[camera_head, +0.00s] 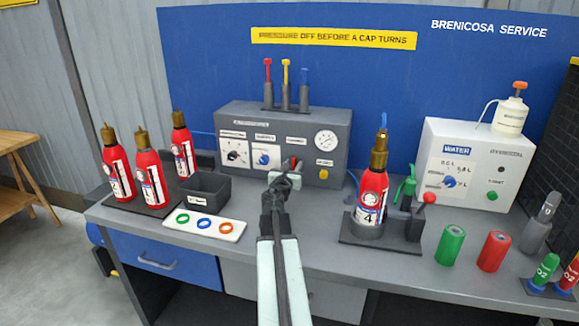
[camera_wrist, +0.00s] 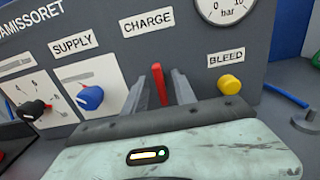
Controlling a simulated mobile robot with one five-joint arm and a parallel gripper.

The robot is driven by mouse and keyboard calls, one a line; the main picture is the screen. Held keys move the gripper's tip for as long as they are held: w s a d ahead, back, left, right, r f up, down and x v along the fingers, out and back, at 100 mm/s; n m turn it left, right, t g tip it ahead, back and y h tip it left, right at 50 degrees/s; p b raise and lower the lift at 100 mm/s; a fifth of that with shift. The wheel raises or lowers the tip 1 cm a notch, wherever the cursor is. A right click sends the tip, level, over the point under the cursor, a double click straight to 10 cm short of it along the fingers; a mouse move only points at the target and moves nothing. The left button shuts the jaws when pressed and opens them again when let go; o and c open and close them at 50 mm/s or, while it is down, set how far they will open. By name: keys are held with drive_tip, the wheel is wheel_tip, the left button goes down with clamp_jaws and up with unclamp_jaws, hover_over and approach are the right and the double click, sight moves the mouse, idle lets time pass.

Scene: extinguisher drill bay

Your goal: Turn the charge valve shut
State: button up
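The charge valve's red lever (camera_wrist: 159,84) stands nearly upright under the CHARGE label on the grey panel (camera_wrist: 215,50) in the wrist view. In the head view only a bit of the red lever (camera_head: 293,162) shows past my gripper (camera_head: 287,175). In the wrist view my gripper (camera_wrist: 161,90) has one finger on each side of the lever. The fingers are apart, with small gaps to the lever. The lever's lower end is hidden behind my gripper's body.
The blue SUPPLY knob (camera_wrist: 90,97) is left of the lever, and the yellow BLEED button (camera_wrist: 229,84) is right. A pressure gauge (camera_head: 326,140) sits above. Bottle 4 (camera_head: 371,193) stands at right in a holder. A dark bin (camera_head: 205,190) and ring tray (camera_head: 204,224) are at left.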

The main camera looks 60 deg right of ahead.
clamp_jaws()
drive_tip(key=shift+m, duration=0.3)
drive_tip(key=m, duration=0.3)
drive_tip(key=shift+m, duration=0.3)
drive_tip(key=m, duration=0.4)
drive_tip(key=shift+s+f, duration=0.1)
drive_tip(key=shift+s, duration=0.05)
drive_tip(key=m, duration=0.5)
drive_tip(key=shift+s+d+f, duration=0.1)
drive_tip(key=shift+s+f+m+b, duration=0.1)
drive_tip(key=shift+m+b, duration=0.2)
drive_tip(key=shift+m, duration=2)
unclamp_jaws()
